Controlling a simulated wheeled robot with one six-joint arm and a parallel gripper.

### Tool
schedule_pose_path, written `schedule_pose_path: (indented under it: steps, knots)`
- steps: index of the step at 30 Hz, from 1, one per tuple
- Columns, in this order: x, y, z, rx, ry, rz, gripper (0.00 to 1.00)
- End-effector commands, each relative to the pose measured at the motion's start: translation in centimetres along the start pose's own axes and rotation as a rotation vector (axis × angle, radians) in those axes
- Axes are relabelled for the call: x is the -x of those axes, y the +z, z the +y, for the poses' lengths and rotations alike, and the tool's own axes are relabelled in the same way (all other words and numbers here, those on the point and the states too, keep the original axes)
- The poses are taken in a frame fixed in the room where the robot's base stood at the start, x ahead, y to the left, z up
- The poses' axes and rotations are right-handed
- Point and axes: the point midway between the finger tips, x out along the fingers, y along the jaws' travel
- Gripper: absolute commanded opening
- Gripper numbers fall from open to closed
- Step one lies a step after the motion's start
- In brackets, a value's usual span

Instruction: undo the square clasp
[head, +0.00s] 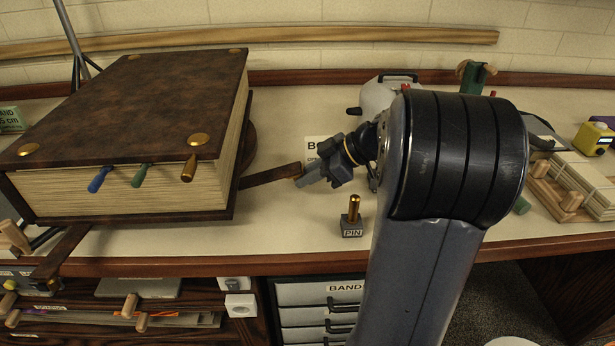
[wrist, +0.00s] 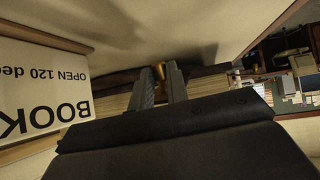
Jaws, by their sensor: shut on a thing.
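A big brown book (head: 110,105) with brass bosses lies on the left of the bench. A dark brown strap (head: 265,178) reaches out from its lower right side, clear of the cover, and ends in brass. My gripper (head: 300,178) is at this end, right of the book. In the wrist view, my fingers (wrist: 160,88) close around a small brass piece (wrist: 159,72), seemingly the strap's end fitting. Its shape is too small to tell. Another strap (head: 62,252) hangs over the bench's front edge at the left.
A grey block marked PIN (head: 352,229) holds an upright brass pin just in front of my gripper. A white BOOK sign (wrist: 40,90) stands close by. Blue, green and brown handles stick out of the book's front. Wooden frames (head: 560,190) are at the right. Bare bench lies before the book.

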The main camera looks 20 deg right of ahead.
Motion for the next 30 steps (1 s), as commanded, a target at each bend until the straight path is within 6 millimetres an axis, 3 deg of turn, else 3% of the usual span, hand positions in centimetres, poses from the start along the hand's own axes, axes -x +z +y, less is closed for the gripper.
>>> schedule_pose_path:
  steps: [9,10,18,26,30]
  knots:
    - [-0.1,0.1,0.0,-0.002,-0.002,-0.003,0.0]
    - [-0.1,0.1,0.0,-0.001,-0.002,-0.003,0.17]
    - [0.0,0.1,0.0,-0.001,-0.001,-0.001,0.38]
    - [0.2,0.0,0.0,-0.001,0.0,-0.001,0.38]
    - [1.8,0.0,0.1,-0.001,0.002,-0.002,0.38]
